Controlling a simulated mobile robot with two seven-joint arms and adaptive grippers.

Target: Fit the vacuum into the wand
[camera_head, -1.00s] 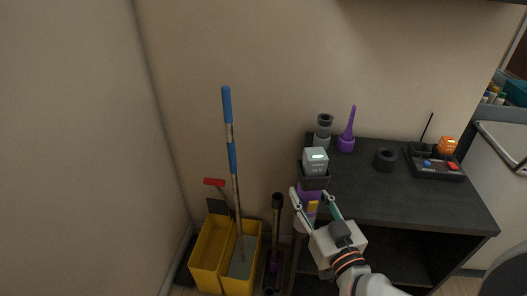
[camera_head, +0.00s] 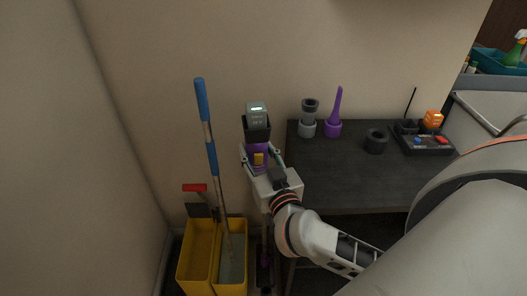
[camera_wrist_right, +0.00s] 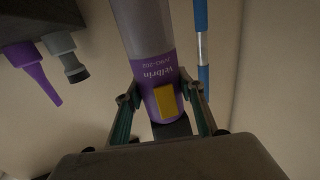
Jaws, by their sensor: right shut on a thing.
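The handheld vacuum (camera_head: 257,124), with a grey top, dark cup and purple body with a yellow patch, is upright left of the table. My right gripper (camera_head: 261,158) is shut around its purple body, and the vacuum is held in the air. The right wrist view shows the vacuum's purple body (camera_wrist_right: 155,72) between the fingers of the right gripper (camera_wrist_right: 160,96). The wand (camera_head: 264,252) stands below, between the yellow bucket and the table. Its upper part is hidden behind my right gripper; a purple part shows low down. My left gripper is out of view.
A yellow mop bucket (camera_head: 197,258) with a blue-handled mop (camera_head: 207,125) stands left of the wand. The dark table (camera_head: 335,180) holds a grey attachment (camera_head: 308,118), a purple nozzle (camera_head: 333,115), a black ring (camera_head: 376,141) and a control box (camera_head: 427,143).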

